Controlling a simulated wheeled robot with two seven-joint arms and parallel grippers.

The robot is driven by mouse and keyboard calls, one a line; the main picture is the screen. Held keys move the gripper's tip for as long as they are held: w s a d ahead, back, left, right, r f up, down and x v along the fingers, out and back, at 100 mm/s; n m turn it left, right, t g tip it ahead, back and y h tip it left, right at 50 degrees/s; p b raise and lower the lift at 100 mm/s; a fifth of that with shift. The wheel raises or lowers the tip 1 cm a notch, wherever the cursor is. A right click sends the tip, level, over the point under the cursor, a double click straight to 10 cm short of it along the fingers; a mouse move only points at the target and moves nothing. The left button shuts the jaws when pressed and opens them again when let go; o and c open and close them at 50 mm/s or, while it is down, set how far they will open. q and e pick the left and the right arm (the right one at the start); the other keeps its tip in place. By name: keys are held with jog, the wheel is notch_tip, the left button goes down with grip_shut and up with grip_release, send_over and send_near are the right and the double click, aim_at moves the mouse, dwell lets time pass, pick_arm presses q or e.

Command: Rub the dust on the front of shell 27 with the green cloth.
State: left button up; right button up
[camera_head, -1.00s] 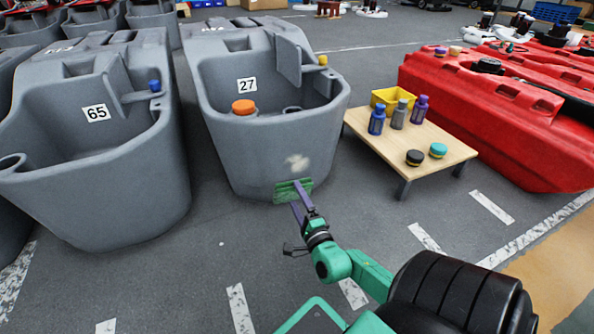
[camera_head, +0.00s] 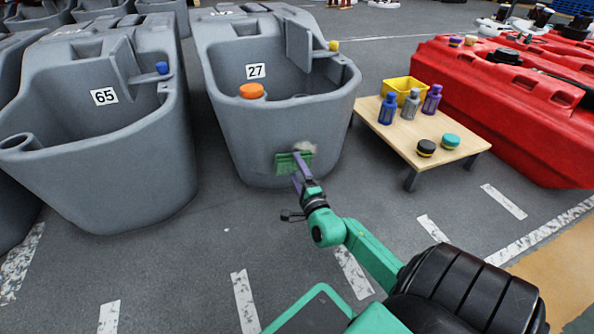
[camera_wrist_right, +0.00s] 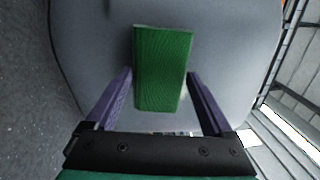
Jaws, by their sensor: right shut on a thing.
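Shell 27 (camera_head: 235,140) is a grey tank with a white "27" label, standing left of the low table. A pale dust patch (camera_head: 305,147) shows on its front, partly hidden by the green cloth (camera_head: 287,165). My right gripper (camera_head: 298,168) is shut on the cloth and holds it at the shell's front, over the lower left of the dust. In the right wrist view the green cloth (camera_wrist_right: 163,70) lies between the purple fingers, in front of the grey shell wall (camera_wrist_right: 225,60). I cannot tell whether the cloth touches the wall. My left gripper is not in view.
Shell 65 (camera_head: 125,180) stands to the left. A low wooden table (camera_head: 400,145) at right holds bottles, jars and a yellow bin (camera_head: 402,88). Red shells (camera_head: 500,115) stand beyond it. The floor in front of shell 27 is clear.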

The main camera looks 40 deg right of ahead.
jog(key=shift+x, duration=0.95)
jog(key=shift+s+d, duration=0.55)
jog(key=shift+d, duration=1)
jog(key=shift+s+d, duration=0.55)
jog(key=shift+d, duration=1.05)
jog(key=shift+s+d, duration=0.55)
jog(key=shift+d, duration=1)
jog(key=shift+w+d+r, duration=0.1)
